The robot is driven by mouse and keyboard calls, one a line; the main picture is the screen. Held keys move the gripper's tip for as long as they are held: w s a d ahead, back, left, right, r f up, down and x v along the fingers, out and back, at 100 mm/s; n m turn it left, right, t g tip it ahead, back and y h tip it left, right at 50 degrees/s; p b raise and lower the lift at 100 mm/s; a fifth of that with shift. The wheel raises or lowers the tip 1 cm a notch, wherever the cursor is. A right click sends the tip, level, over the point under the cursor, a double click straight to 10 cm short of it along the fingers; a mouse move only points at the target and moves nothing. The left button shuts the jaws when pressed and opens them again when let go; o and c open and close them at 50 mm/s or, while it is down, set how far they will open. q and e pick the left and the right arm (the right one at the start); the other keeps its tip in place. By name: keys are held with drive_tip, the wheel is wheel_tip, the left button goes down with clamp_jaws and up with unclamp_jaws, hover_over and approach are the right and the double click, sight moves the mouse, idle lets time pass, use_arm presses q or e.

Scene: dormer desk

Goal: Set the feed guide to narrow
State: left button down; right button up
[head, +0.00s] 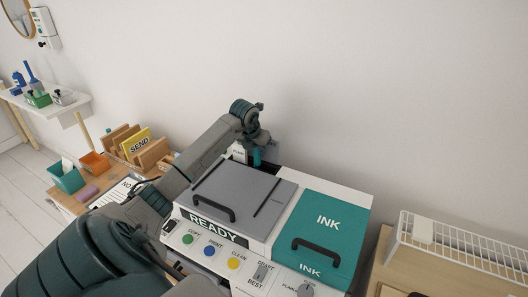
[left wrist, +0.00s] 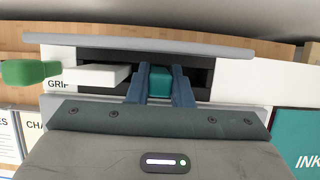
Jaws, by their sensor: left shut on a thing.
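The feed guide is a teal block (left wrist: 158,83) in a dark slot at the back of the printer, seen in the left wrist view. My left gripper (left wrist: 160,70) is shut on it, with one blue-grey finger on each side. In the head view my left gripper (head: 257,156) reaches down behind the grey lid of the printer (head: 282,222), and its fingertips are largely hidden there. The guide's setting marks cannot be read. My right gripper is not in view.
The grey lid (head: 235,190) and teal ink cover (head: 322,228) are closed, each with a black handle. A green rounded piece (left wrist: 30,72) is left of the slot. A wooden sorter marked SEND (head: 137,146) stands left; a white wire rack (head: 465,245) stands right.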

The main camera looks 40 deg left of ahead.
use_arm(q)
drive_tip(key=c, duration=1.3)
unclamp_jaws()
drive_tip(key=shift+r, duration=0.1)
drive_tip(key=shift+s+r, duration=0.2)
drive_tip(key=shift+r, duration=0.15)
drive_tip(key=shift+b+v, duration=1.75)
drive_tip(key=shift+v, duration=3.25)
